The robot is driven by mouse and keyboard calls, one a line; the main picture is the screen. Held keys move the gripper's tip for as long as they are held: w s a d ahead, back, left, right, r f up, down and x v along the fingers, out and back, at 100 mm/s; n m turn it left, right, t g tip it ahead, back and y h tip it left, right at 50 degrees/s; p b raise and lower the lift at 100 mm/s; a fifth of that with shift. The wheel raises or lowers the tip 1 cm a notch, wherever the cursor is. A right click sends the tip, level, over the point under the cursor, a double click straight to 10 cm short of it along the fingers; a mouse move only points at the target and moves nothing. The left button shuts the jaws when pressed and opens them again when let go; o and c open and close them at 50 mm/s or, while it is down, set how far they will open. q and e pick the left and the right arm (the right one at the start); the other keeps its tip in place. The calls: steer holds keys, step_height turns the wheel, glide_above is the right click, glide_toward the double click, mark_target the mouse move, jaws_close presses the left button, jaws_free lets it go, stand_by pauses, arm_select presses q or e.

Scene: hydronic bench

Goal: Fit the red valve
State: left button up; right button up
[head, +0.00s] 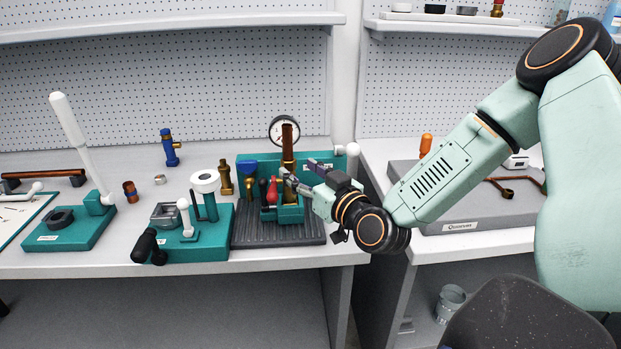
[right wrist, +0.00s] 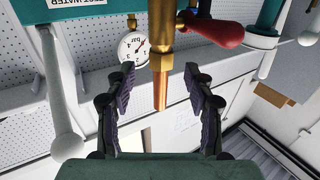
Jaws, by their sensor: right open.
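The red valve has a brass body (right wrist: 162,25) and a red handle (right wrist: 215,28); in the head view its red handle (head: 272,190) shows low at the teal test stand (head: 247,160). A copper tube (right wrist: 160,92) runs from the brass body and stands upright in the head view (head: 288,140). My right gripper (head: 298,170) is open beside the stand. In the right wrist view its fingers (right wrist: 159,68) are on either side of the tube, with a visible gap on each side. The valve's lower end is partly hidden. My left gripper is out of view.
A pressure gauge (head: 284,128) is close behind the tube. A grey tray (head: 465,215) is on the right bench.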

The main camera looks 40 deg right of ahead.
steer(key=shift+s+a, duration=0.1)
steer(key=shift+s, duration=1.4)
